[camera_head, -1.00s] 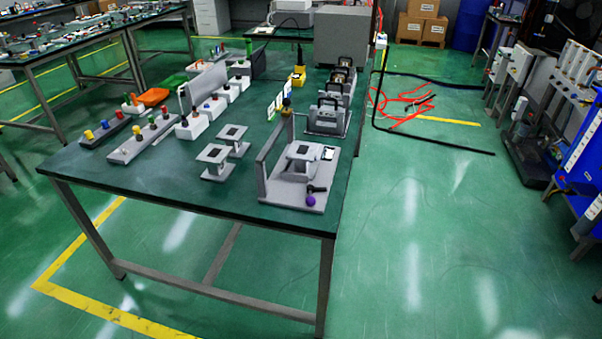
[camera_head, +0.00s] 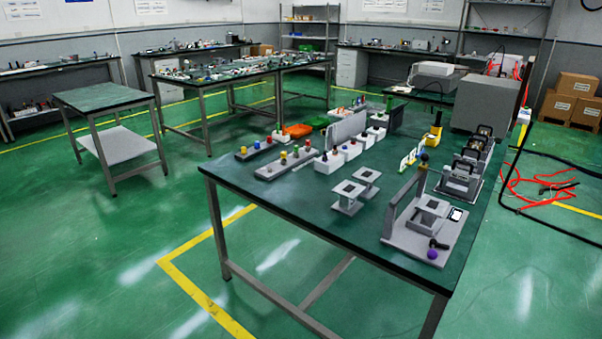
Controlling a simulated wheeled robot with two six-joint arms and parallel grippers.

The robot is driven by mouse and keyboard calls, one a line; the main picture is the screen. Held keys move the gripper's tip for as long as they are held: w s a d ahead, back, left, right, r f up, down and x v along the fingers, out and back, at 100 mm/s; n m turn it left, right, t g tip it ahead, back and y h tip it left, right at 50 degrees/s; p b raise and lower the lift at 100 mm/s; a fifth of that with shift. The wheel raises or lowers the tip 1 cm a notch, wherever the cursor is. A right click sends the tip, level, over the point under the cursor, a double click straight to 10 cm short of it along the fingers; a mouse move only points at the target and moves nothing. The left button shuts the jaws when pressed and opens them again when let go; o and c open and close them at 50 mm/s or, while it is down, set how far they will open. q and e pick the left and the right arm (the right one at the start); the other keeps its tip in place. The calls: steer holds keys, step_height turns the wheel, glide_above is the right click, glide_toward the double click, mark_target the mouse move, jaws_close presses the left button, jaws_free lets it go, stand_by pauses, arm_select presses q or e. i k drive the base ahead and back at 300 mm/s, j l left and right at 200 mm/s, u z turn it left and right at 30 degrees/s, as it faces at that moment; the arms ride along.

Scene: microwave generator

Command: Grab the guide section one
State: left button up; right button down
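Two small grey flanged pieces, each with a square dark opening on top, stand side by side on the green table (camera_head: 290,210). The nearer piece (camera_head: 347,197) is at the table's front middle and the farther piece (camera_head: 367,180) is just behind it to the right. They look like guide sections, but I cannot tell which is section one. A similar grey piece (camera_head: 432,208) sits on a grey base fixture (camera_head: 405,240) with an upright bar and a purple knob, at the right front. Neither of my grippers is in view.
Grey blocks with coloured knobs (camera_head: 283,165) and white boxes (camera_head: 330,162) stand left of the pieces. Several dark-handled clamp units (camera_head: 460,182) line the right edge, before a large grey box (camera_head: 485,103). Floor in front and left is free; another table (camera_head: 103,97) stands at left.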

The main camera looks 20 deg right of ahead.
mark_target(431, 209)
steer(key=i+l+u, duration=0.1)
steer(key=l+u, duration=0.2)
steer(key=l, duration=0.65)
steer(key=l+u, duration=0.3)
steer(key=l, duration=2)
steer(key=k+l, duration=0.15)
steer(key=l, duration=1.15)
